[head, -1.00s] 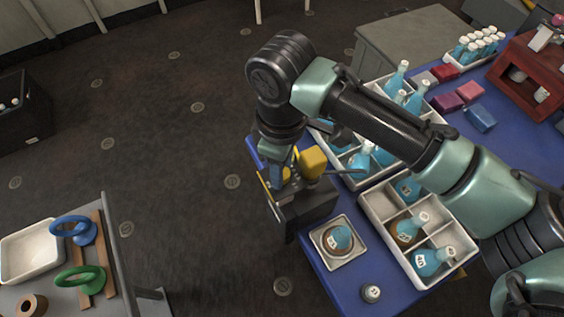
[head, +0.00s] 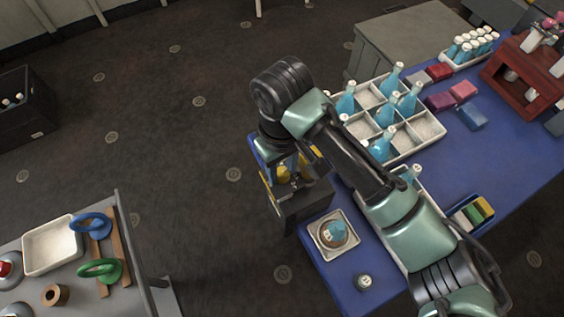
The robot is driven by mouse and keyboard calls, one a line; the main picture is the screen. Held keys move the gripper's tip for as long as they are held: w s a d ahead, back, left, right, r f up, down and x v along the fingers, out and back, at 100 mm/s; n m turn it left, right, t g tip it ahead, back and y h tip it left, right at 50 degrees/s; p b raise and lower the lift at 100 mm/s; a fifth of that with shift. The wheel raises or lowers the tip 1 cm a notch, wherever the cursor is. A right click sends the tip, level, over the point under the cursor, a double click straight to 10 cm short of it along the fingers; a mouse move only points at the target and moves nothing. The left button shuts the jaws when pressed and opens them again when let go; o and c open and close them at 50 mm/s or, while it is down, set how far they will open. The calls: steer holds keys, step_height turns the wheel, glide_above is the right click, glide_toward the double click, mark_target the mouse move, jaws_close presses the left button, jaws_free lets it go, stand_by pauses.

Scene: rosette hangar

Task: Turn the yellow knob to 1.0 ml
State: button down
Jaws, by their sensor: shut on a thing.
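The yellow knob (head: 283,174) is on a dark box-shaped device (head: 303,207) at the left end of the blue table. My gripper (head: 284,169) points down over the device and is shut on the yellow knob. Its fingers and wrist cover much of the knob. More yellow parts show at the device's left edge and behind my wrist. I cannot read any scale or the knob's setting from here.
A white tray (head: 350,246) with a round flask and a small capped bottle (head: 364,281) stand near the device. A divided crate (head: 421,128) holds several blue bottles. My arm hides part of another crate. The left bench (head: 128,262) is across open floor.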

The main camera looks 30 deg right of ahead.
mark_target(282, 173)
stand_by(0.4)
steer(key=c, duration=0.5)
jaws_free()
step_height(282, 173, up, 13)
steer(key=p, duration=0.2)
